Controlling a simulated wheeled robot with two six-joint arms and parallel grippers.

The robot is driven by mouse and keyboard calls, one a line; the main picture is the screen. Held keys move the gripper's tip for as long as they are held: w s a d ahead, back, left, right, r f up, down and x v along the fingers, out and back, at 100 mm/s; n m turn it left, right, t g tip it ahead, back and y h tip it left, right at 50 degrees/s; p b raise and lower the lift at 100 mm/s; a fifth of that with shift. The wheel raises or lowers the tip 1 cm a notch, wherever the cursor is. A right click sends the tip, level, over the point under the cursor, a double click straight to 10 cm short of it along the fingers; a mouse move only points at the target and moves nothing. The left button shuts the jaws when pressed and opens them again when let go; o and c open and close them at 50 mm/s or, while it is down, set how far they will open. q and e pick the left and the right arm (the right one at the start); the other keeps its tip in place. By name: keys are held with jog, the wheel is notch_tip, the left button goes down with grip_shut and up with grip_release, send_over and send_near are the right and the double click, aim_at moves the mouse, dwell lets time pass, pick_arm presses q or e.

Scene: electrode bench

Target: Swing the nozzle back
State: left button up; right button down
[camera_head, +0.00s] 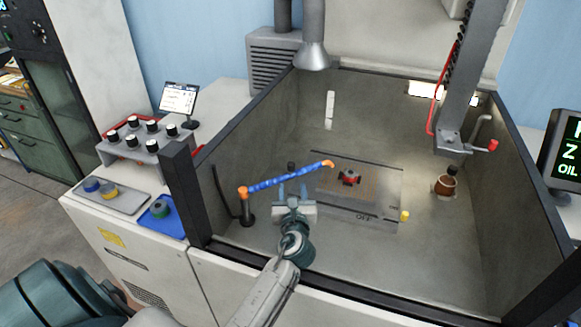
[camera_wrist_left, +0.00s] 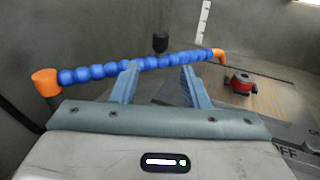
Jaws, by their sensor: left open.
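The nozzle (camera_head: 285,178) is a blue segmented hose with an orange base joint at its left and an orange tip at its right. It stands on a dark post in the tank, and its tip points toward the red-topped workpiece (camera_head: 348,177) on the plate. In the left wrist view the nozzle (camera_wrist_left: 95,73) crosses in front of the fingers. My left gripper (camera_head: 292,190) is open and empty, just on the near side of the hose's middle. In the left wrist view its two fingers (camera_wrist_left: 158,82) reach up to the hose; whether they touch it I cannot tell.
The tank's dark front-left corner post (camera_head: 183,190) stands left of my arm. A vertical grey head (camera_head: 462,85) hangs at the right, above a brown pot (camera_head: 445,186). The tank floor at front right is clear.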

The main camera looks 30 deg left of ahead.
aim_at(291, 168)
pick_arm(q)
jog(key=w, duration=0.1)
jog(key=w+a+r+p, duration=0.1)
jog(key=w+a, duration=0.1)
jog(key=shift+w+a+r+p, duration=0.15)
jog(key=shift+r+p, duration=0.15)
jog(key=shift+r, duration=0.05)
jog(key=x, duration=0.3)
jog(key=shift+w+a+f+p, duration=0.2)
jog(key=shift+w+f+p, duration=0.05)
jog(key=shift+p, duration=0.05)
jog(key=shift+x, duration=0.8)
jog(key=shift+w, duration=0.1)
jog(key=shift+w+a, duration=0.1)
jog(key=shift+a, duration=0.05)
jog(key=shift+c, duration=0.9)
grip_shut()
pick_arm(e)
jog(key=s+r, duration=0.1)
jog(key=s+d+r, duration=0.1)
jog(key=shift+s+d, duration=0.1)
jog(key=shift+s, duration=0.25)
